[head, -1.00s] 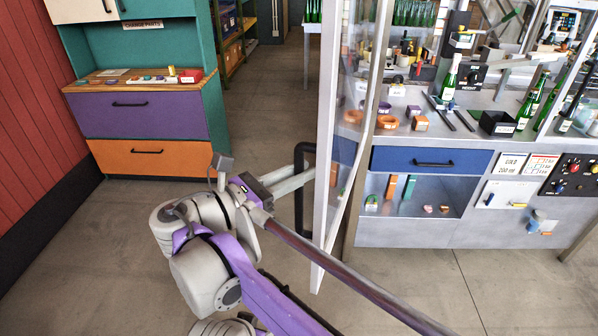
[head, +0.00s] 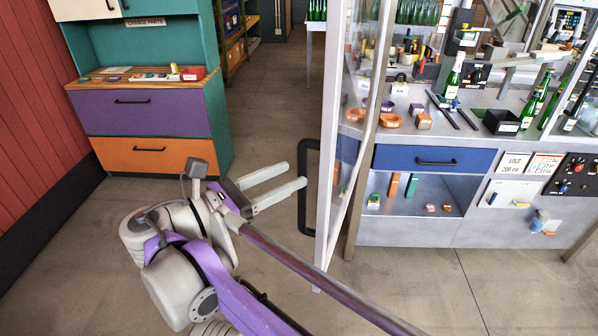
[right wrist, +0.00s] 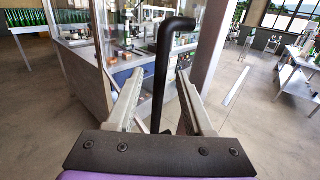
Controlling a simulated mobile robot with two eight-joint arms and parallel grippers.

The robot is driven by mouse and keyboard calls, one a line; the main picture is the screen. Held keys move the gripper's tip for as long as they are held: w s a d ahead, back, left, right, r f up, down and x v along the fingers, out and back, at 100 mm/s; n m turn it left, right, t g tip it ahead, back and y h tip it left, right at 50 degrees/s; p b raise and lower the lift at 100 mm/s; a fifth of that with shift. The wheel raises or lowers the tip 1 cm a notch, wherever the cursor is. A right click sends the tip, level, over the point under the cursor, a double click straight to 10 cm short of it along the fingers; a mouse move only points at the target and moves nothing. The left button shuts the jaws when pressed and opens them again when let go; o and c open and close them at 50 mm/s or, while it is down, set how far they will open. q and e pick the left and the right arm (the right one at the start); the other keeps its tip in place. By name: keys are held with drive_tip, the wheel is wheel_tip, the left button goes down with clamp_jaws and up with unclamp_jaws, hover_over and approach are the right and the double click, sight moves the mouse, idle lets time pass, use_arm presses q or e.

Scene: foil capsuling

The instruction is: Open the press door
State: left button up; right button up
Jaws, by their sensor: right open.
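The press door (head: 337,130) is a clear panel in a pale frame. I see it nearly edge-on in the head view, standing out from the cabinet front toward me. Its black C-shaped handle (head: 305,200) is on its left side. My right gripper (head: 296,174) is open, with its two pale fingertips at or just short of the handle's upright bar; contact is unclear. In the right wrist view the handle (right wrist: 158,80) appears upright between the open fingers (right wrist: 158,75), with space on both sides. My left gripper is not in view.
The machine bench with a blue drawer (head: 435,159), bottles and orange rings stands right of the door. A teal cabinet with a purple drawer (head: 140,112) and an orange drawer (head: 150,155) stands at left. The floor (head: 270,110) between them is clear.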

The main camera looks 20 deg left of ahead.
drive_tip(key=v, duration=0.7)
drive_tip(key=shift+b, duration=0.3)
